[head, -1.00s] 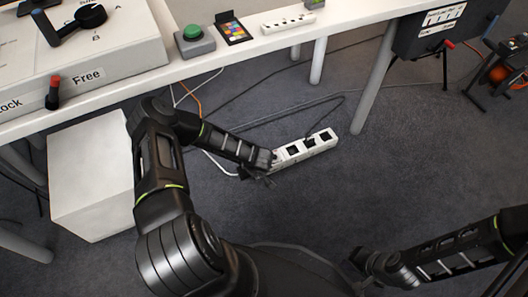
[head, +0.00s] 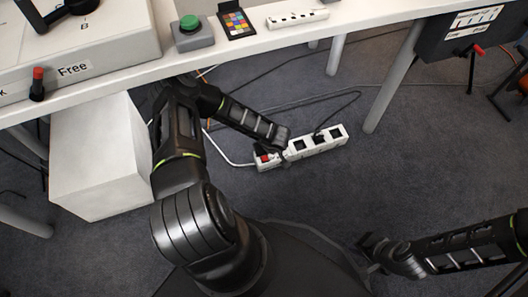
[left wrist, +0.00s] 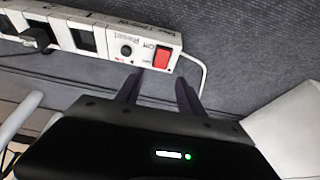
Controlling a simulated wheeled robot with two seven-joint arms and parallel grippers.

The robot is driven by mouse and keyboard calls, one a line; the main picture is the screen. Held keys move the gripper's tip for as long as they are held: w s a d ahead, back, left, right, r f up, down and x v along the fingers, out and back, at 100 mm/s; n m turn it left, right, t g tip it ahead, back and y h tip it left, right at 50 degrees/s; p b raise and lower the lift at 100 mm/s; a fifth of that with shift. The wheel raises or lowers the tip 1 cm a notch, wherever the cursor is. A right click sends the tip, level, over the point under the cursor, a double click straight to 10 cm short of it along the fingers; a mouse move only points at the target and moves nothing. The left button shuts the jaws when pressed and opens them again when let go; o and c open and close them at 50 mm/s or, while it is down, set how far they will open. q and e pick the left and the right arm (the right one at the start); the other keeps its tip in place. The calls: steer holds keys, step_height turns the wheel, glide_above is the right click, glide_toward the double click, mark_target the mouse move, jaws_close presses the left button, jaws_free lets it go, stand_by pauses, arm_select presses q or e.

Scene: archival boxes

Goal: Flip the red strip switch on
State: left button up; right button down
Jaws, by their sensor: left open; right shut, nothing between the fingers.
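A white power strip (head: 318,145) lies on the grey carpet below the table. Its red switch (head: 265,157) is at the left end, partly hidden by my left gripper. In the left wrist view the red switch (left wrist: 162,58) shows clearly, beside a round black button marked Reset (left wrist: 126,50). My left gripper (left wrist: 159,88) is open and empty, its two fingers pointing at the switch end of the strip; I see no clear contact. My right gripper (head: 368,247) is shut and empty, low over the floor at right, away from the strip.
A black plug (left wrist: 36,37) sits in the strip, and cables cross the carpet. A white box (head: 98,160) stands left under the table (head: 200,65). Table legs (head: 392,85) stand behind. The table holds a green button (head: 190,23) and another strip (head: 297,18).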

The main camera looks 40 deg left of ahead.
arm_select(q)
steer(key=b+x, duration=0.3)
steer(key=x, duration=0.4)
steer(key=shift+f, duration=0.15)
jaws_close()
stand_by(0.4)
